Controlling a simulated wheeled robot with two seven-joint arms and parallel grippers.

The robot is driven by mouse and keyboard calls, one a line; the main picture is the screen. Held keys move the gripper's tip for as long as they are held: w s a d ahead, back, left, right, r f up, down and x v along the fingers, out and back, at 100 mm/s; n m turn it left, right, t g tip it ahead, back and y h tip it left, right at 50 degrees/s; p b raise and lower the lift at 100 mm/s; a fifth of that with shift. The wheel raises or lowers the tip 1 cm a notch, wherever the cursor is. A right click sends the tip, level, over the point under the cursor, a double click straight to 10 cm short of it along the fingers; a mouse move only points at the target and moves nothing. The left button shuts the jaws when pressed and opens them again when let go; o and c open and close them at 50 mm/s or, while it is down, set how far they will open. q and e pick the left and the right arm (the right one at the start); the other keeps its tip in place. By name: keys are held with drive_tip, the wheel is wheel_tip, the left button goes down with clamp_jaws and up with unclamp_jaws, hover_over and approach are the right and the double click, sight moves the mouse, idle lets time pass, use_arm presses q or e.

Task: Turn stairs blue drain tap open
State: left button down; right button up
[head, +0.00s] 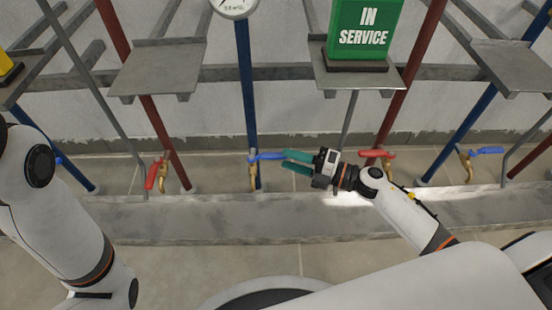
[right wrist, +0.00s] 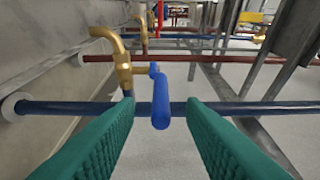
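A brass tap (head: 252,173) with a blue handle (head: 266,156) sits low on the middle blue pipe in the head view. Its handle points right, across the upright pipe, toward my right gripper (head: 297,161). In the right wrist view the blue handle (right wrist: 161,102) points toward the camera, between the two green fingers of the open right gripper (right wrist: 161,115). Gaps show on both sides of the handle. The brass body (right wrist: 122,62) is beyond the fingertips. My left arm shows at the left, but its gripper is out of view. No label names this tap as the stairs one.
A red-handled tap (head: 376,154) is just behind my right forearm. Another red-handled tap (head: 152,174) is at left, and a blue-handled tap (head: 486,150) at right. A green "IN SERVICE" sign (head: 364,28) stands on a shelf above. A low kerb (head: 240,217) runs in front.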

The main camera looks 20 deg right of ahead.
sight(276, 154)
drive_tip(key=shift+b+x, duration=0.55)
drive_tip(key=shift+x, duration=1.8)
clamp_jaws()
